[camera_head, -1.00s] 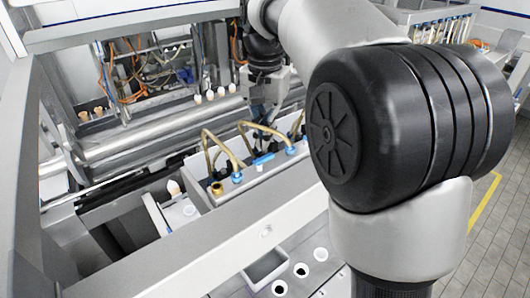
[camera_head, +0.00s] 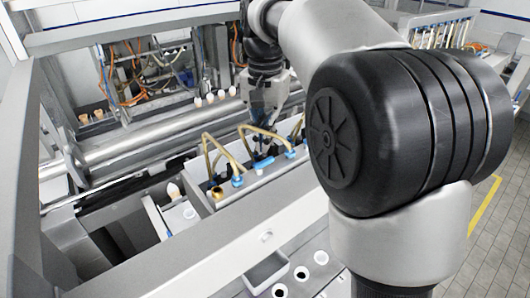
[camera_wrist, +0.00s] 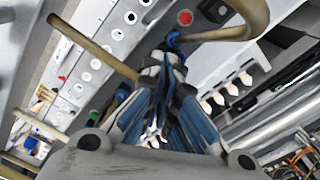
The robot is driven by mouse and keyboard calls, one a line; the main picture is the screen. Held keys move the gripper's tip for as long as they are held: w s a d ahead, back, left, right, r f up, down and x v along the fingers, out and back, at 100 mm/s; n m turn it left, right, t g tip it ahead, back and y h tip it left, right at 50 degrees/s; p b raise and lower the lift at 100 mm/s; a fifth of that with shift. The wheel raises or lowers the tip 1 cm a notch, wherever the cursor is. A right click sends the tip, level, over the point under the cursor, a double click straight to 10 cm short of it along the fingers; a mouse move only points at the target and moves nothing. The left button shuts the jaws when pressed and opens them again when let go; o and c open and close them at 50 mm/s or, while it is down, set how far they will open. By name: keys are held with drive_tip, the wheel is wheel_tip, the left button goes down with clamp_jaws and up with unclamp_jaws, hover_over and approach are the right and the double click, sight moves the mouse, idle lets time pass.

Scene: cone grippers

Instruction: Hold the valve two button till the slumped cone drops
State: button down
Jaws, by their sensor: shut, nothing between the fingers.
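My gripper (camera_head: 264,148) is shut and empty, pointing down among the blue valve fittings and tan hoses. In the wrist view its fingertips (camera_wrist: 163,62) are close to a blue fitting (camera_wrist: 172,41); I cannot tell whether they touch anything. A blue valve fitting (camera_head: 238,181) and another (camera_head: 290,154) sit on the pale valve housing. Which button is valve two is not clear. A single cone (camera_head: 173,191) is in the left compartment. I cannot tell which cone is slumped.
Tan hoses (camera_head: 213,141) arch beside my gripper, and one crosses close to it in the wrist view (camera_wrist: 95,48). A round red part (camera_wrist: 185,17) is near the fingertips. A long metal roller (camera_head: 150,139) and a grey frame rail (camera_head: 170,255) bound the housing.

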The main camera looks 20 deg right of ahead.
drive_tip(key=shift+f, duration=0.35)
idle(0.6)
drive_tip(key=shift+r, duration=0.15)
idle(1.5)
wheel_tip(320, 180, up, 5)
drive_tip(key=p, duration=0.5)
drive_tip(key=shift+r, duration=0.1)
drive_tip(key=shift+r+p, duration=0.4)
drive_tip(key=shift+r, duration=1.4)
drive_tip(key=shift+f, duration=0.1)
